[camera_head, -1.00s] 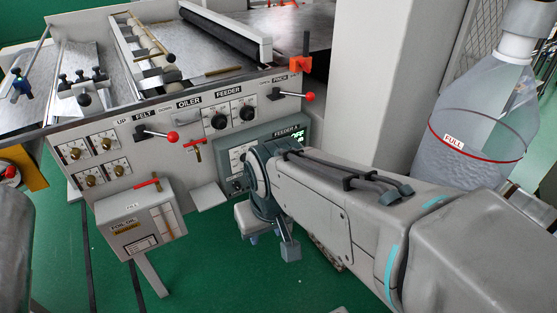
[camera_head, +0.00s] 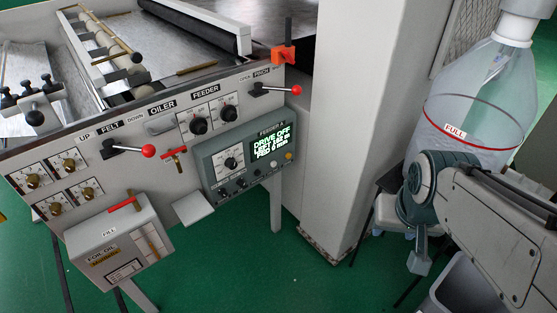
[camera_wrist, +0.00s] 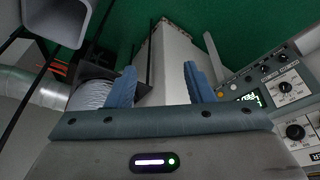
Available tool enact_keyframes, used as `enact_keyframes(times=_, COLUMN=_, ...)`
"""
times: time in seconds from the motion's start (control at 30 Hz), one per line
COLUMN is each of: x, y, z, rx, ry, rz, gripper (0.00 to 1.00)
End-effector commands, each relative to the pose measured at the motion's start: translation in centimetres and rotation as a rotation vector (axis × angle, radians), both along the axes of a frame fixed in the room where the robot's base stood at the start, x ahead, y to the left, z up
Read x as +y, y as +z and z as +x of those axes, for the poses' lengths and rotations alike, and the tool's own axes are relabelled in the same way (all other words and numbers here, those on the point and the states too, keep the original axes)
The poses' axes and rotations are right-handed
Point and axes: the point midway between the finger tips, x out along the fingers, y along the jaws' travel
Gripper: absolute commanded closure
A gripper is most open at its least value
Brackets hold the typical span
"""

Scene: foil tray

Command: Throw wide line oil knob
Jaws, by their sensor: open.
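No label reading "line oil" is legible. A small red T-handle (camera_head: 174,153) sits on the panel below the OILER label. Another red handle (camera_head: 125,203) lies across the top of the grey FOIL OIL box (camera_head: 118,243). My gripper, in the wrist view (camera_wrist: 160,84), is open and empty, with two blue fingers apart and nothing between them. In the head view my wrist (camera_head: 418,205) is at the right, well away from both red handles and in front of the clear FULL container. The fingers are hard to make out there.
The panel (camera_head: 75,150) carries red-ball levers, FELT (camera_head: 148,151) and PINCH (camera_head: 296,90), and several brass knobs. A feeder box (camera_head: 215,160) displays DRIVE OFF. A white column (camera_head: 345,130) stands between panel and clear container (camera_head: 480,100). Green floor is open below.

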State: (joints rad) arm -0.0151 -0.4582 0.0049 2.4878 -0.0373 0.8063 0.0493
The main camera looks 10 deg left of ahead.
Motion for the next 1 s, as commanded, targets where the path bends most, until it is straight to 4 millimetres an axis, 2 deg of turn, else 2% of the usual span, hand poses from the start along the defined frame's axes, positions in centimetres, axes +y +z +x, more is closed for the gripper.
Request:
enact_keyframes(times=0.03, x=0.1, y=-2.2, z=1.6, rx=-0.032, ry=0.010, rz=-0.014, gripper=0.53)
enact_keyframes(times=0.17, x=0.6, y=-6.0, z=7.5, rx=-0.177, ry=0.049, rz=-0.051, gripper=0.53)
enact_keyframes(times=0.3, x=2.4, y=-10.1, z=14.5, rx=-0.364, ry=0.123, rz=-0.054, gripper=0.53)
enact_keyframes(times=0.37, x=3.7, y=-11.9, z=17.2, rx=-0.441, ry=0.162, rz=-0.041, gripper=0.53)
enact_keyframes(times=0.5, x=7.8, y=-16.3, z=22.6, rx=-0.609, ry=0.272, rz=0.033, gripper=0.53)
enact_keyframes(times=0.6, x=11.4, y=-19.6, z=25.4, rx=-0.717, ry=0.358, rz=0.118, gripper=0.53)
enact_keyframes(times=0.7, x=15.4, y=-23.0, z=27.4, rx=-0.812, ry=0.446, rz=0.232, gripper=0.53)
enact_keyframes(times=0.8, x=19.4, y=-26.5, z=28.4, rx=-0.889, ry=0.530, rz=0.370, gripper=0.53)
enact_keyframes(times=0.9, x=22.9, y=-29.5, z=28.4, rx=-0.945, ry=0.603, rz=0.516, gripper=0.53)
enact_keyframes(times=1.0, x=25.4, y=-31.7, z=28.0, rx=-0.982, ry=0.657, rz=0.646, gripper=0.53)
